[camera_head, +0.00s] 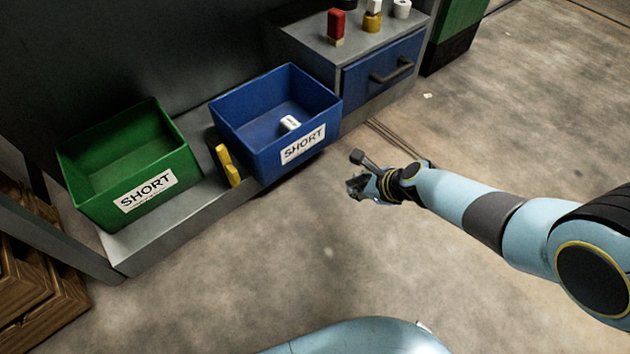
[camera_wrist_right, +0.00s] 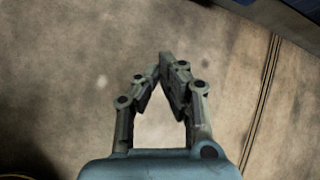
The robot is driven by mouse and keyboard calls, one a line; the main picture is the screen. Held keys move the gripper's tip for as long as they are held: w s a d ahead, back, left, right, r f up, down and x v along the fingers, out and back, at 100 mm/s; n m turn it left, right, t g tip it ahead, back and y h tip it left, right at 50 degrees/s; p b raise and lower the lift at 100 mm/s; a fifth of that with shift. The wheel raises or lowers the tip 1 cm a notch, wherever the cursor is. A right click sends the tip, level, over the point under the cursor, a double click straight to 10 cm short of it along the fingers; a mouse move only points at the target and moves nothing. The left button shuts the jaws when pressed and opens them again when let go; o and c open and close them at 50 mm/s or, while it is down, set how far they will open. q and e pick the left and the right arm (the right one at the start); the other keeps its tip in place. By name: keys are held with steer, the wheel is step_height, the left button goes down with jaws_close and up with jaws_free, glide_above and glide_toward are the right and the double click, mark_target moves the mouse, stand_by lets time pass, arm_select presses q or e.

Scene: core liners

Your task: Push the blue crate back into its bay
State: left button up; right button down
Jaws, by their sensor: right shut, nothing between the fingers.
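The blue crate (camera_head: 262,146) sits on a grey shelf, with a white label reading SHORT on its front and a small white cylinder (camera_head: 290,123) inside. Its front end reaches to the shelf's front edge and seems to stick out past it. My right gripper (camera_head: 353,188) is shut and empty, in front of and to the right of the crate, apart from it. In the right wrist view the fingers (camera_wrist_right: 165,68) meet at their tips above bare floor. My left gripper is not in view.
A green crate (camera_head: 95,190) labelled SHORT stands left on the shelf (camera_head: 150,240). A yellow piece (camera_head: 228,166) stands between the crates. Right is a cabinet with a blue drawer (camera_head: 365,84) and a red item (camera_head: 336,27) on top. The concrete floor in front is clear.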

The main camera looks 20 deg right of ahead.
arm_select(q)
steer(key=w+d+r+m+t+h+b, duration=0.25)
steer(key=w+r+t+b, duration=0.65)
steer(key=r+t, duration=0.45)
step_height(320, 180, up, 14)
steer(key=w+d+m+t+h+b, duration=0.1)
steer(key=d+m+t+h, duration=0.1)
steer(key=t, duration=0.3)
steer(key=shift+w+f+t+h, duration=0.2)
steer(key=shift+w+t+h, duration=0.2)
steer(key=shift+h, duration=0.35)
arm_select(e)
steer(key=w+a+f+m, duration=0.1)
steer(key=w+a+f, duration=0.1)
steer(key=w, duration=0.5)
steer(key=w+a+f+m+t, duration=0.1)
steer(key=w+a+f+m, duration=0.1)
steer(key=w, duration=0.6)
steer(key=shift+w+a+f+m+y, duration=0.25)
steer(key=shift+a+f, duration=0.45)
steer(key=shift+f, duration=0.7)
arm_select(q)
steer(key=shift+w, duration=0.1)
arm_select(e)
steer(key=shift+s, duration=0.1)
